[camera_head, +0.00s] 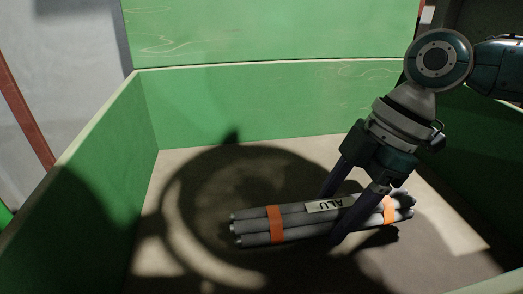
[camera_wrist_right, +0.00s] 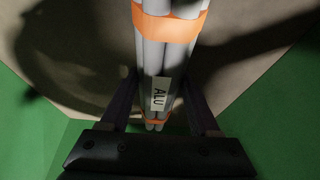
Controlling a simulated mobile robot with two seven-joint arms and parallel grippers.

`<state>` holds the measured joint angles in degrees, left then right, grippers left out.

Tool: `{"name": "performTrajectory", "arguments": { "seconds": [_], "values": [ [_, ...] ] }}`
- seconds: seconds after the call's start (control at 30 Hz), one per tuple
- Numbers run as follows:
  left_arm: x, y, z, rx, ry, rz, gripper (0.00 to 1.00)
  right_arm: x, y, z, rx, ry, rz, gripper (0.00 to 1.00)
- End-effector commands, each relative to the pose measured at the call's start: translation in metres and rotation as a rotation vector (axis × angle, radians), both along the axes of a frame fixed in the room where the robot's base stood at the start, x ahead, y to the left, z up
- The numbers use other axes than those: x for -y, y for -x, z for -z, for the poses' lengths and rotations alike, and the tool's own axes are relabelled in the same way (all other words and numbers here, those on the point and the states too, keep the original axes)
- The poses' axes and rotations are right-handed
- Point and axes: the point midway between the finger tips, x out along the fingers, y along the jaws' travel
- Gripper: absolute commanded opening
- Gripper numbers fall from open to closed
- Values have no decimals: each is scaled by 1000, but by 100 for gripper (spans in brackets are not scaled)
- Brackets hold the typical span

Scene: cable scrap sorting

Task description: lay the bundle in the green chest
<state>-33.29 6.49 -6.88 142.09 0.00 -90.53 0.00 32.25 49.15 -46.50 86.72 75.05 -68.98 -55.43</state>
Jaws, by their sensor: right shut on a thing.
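The bundle (camera_head: 297,219) is several grey rods held by two orange bands, with a white "ALU" label. It lies roughly level inside the green chest (camera_head: 265,101), low over the chest's pale floor; I cannot tell if it touches the floor. My right gripper (camera_head: 334,215) reaches down from the upper right and is shut on the bundle near the label. In the right wrist view the bundle (camera_wrist_right: 153,60) runs between the two dark fingers of the gripper (camera_wrist_right: 158,100). My left gripper is not in view.
The chest's green left wall (camera_head: 75,180) and right wall (camera_head: 490,140) flank the bundle. A raised green panel (camera_head: 270,30), perhaps the lid, stands behind the back wall. Bare floor shows around the bundle, partly under dark shadows of my arm.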

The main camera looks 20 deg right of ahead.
Motion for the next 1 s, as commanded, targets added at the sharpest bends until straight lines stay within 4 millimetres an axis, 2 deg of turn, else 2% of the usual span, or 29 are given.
{"name": "performTrajectory", "arguments": {
  "seconds": [0.03,0.1,0.47,0.5,0.73,1.0],
  "values": [
    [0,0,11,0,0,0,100,0,-1,13,1,-2,0,0],
    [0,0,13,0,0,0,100,0,-1,17,3,-2,0,0],
    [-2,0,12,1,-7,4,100,0,-1,18,4,-2,0,0],
    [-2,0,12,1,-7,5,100,0,0,18,1,0,-1,67],
    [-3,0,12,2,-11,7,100,0,0,18,0,0,-1,93],
    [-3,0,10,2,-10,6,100,0,0,16,1,0,-1,93]
  ]
}}
